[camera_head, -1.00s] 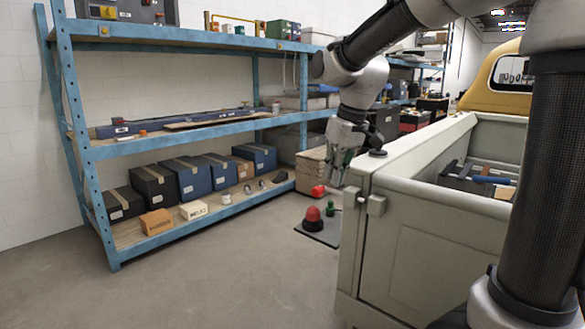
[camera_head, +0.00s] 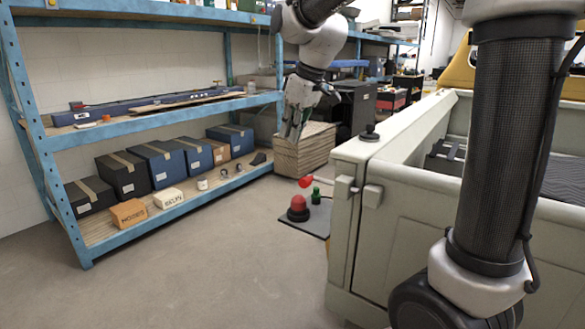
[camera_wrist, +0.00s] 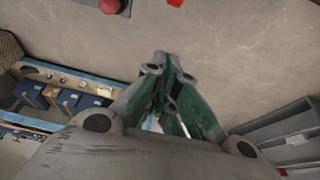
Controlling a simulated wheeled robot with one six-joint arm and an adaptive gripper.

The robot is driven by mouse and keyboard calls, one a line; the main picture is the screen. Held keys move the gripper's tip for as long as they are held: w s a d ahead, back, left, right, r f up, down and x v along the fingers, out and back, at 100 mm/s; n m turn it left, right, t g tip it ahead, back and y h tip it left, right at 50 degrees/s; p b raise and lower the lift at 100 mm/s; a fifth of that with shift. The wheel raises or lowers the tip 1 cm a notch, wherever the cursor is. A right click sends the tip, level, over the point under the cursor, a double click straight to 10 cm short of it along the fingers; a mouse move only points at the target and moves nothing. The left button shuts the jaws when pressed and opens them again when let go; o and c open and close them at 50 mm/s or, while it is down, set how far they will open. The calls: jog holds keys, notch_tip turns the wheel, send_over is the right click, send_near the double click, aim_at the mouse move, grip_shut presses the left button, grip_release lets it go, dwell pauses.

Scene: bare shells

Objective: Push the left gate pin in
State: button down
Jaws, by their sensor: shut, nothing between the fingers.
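The left gate pin (camera_head: 306,182) shows as a red head at the left of the latch block (camera_head: 343,187) on the near corner of the pale truck bed. It stands out to the left of the block, apart from it. How deep its shaft sits is too small to tell. My gripper (camera_head: 290,135) is shut and empty, pointing down, above and slightly left of the red head in the head view, apart from it. In the wrist view my green-and-grey fingers (camera_wrist: 163,62) are together, and a red piece (camera_wrist: 175,3), likely the pin head, shows at the top edge.
A red dome (camera_head: 298,208) and a small green piece (camera_head: 316,196) stand on a dark mat (camera_head: 312,220) on the floor left of the truck. A blue shelf rack (camera_head: 150,128) with boxes stands at left.

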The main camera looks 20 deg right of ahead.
aim_at(308, 181)
jog(key=shift+f, duration=0.1)
notch_tip(308, 181, down, 10)
jog(key=shift+s+d, duration=0.15)
jog(key=shift+s, duration=0.1)
dwell(0.4)
jog(key=s+d, duration=0.1)
jog(key=s, duration=0.1)
jog(key=s+d, duration=0.2)
jog(key=shift+s+d, duration=0.15)
jog(key=shift+s, duration=0.15)
jog(key=shift+w, duration=0.1)
